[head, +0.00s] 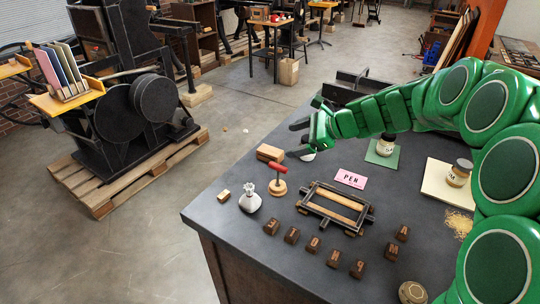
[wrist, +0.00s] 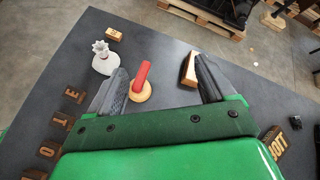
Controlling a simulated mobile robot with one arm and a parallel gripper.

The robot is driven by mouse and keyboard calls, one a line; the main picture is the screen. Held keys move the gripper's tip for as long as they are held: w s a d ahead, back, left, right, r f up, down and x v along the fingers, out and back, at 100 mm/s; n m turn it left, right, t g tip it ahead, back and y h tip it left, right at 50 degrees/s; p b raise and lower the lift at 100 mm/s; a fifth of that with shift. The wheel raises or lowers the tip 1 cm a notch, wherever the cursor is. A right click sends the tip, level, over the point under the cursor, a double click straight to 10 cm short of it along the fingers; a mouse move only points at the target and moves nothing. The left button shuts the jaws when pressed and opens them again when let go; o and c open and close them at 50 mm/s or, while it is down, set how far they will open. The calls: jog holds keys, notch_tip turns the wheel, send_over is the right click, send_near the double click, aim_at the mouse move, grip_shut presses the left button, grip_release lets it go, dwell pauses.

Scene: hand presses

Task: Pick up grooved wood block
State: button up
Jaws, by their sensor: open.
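A light wood block (head: 269,153), likely the grooved one, lies on the dark tabletop near its far left edge; I cannot make out a groove. In the wrist view the block (wrist: 189,69) appears between my fingers in the picture, close beside the right finger, with a dark side showing. My gripper (head: 297,139) is open and empty, to the right of the block in the head view. In the wrist view both dark fingers of my gripper (wrist: 160,66) are spread wide. I cannot tell the gripper's height above the table.
A red-handled tool on a round wood base (head: 278,184) stands near the block, and appears between the fingers in the wrist view (wrist: 140,85). A white vase-like object (head: 250,200), small wood block (head: 223,196), wooden frame (head: 337,207), pink card (head: 350,178) and several letter blocks share the table (head: 225,222).

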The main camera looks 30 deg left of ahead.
aim_at(267, 149)
jog(key=w+a+f+m, duration=0.2)
jog(key=w+a, duration=0.1)
jog(key=a, duration=0.1)
jog(key=w+a+f+m+t+y, duration=0.1)
jog(key=w+a+f+m, duration=0.1)
jog(key=w+a+f, duration=0.1)
jog(key=w+a+f+m+y, duration=0.1)
jog(key=w+a+f+m, duration=0.1)
jog(key=a, duration=0.3)
jog(key=shift+w+a+f+t, duration=0.15)
jog(key=shift+w+f+t, duration=0.15)
jog(key=shift+w, duration=0.25)
jog(key=shift+w+a+f, duration=0.1)
jog(key=shift+f, duration=2.3)
notch_tip(267, 149, down, 2)
jog(key=shift+f, duration=0.1)
jog(key=shift+x, duration=1.1)
jog(key=shift+a+f, duration=0.25)
jog(key=shift+a, duration=0.15)
jog(key=c, duration=1.1)
jog(key=shift+r, duration=0.1)
